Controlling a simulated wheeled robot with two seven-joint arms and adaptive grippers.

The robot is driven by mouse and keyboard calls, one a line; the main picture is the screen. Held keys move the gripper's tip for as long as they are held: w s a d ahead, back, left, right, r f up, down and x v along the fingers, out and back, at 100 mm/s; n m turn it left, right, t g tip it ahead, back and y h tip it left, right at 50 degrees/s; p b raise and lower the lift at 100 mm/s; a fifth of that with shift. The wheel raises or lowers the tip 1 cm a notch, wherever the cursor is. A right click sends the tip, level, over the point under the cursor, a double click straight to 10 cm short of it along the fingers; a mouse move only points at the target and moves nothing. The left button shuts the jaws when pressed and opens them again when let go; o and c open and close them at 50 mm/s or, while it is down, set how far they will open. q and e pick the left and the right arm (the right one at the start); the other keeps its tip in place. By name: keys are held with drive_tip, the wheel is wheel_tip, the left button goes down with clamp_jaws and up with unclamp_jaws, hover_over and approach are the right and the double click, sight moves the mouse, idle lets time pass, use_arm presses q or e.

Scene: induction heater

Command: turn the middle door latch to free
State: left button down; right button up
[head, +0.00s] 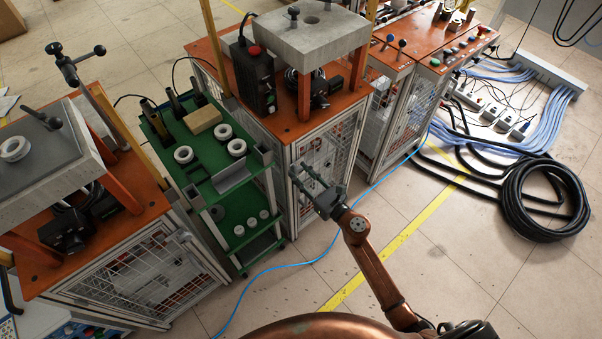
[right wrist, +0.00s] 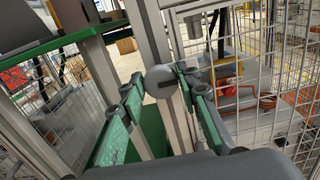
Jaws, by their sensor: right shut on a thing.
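The middle cabinet has an orange top (head: 290,125) and a mesh door (head: 335,150) in an aluminium frame. My right gripper (head: 306,178) reaches up to the left edge of this door in the head view. In the right wrist view, the grey door latch (right wrist: 160,82) has a rounded head on the frame post, and its lever (right wrist: 177,122) runs down between my green-padded fingers. My right gripper (right wrist: 163,100) is shut on the latch. In the head view the gripper hides the latch, so its angle is hard to tell there. My left gripper is not in view.
A green shelf cart (head: 203,165) with white rings stands just left of the middle cabinet. Another mesh cabinet (head: 150,270) stands at the left. A blue cable (head: 290,265) lies on the floor, and a black hose coil (head: 545,200) at the right. The floor before the door is open.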

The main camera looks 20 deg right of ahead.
drive_tip(key=c, duration=0.3)
